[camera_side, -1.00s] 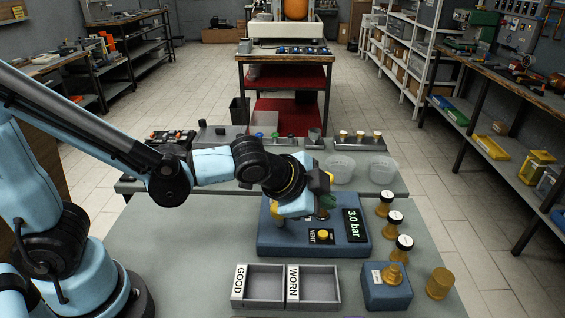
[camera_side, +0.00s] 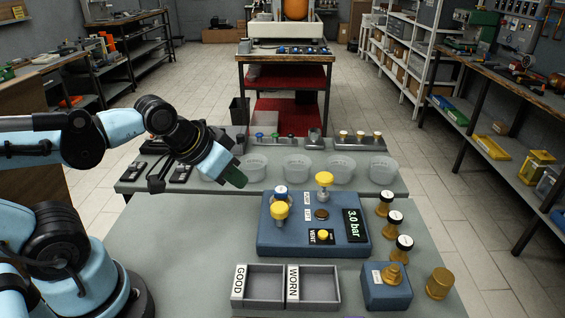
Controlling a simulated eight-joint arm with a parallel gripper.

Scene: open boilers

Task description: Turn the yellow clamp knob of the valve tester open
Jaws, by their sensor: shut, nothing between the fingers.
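The valve tester (camera_side: 345,244) is a blue box on the near table with a display reading 3.0 bar. Two larger yellow knobs stand on it: a front-left knob (camera_side: 280,211) and a back knob (camera_side: 324,180). I cannot read which one is the clamp knob. A small yellow button (camera_side: 323,235) sits beside the VENT label. My gripper (camera_side: 236,178) is shut and empty, in the air left of and behind the tester, apart from both knobs.
Empty GOOD (camera_side: 265,303) and WORN (camera_side: 316,304) trays lie in front. Clear bowls (camera_side: 297,168) line the back table. The near table's left part is free.

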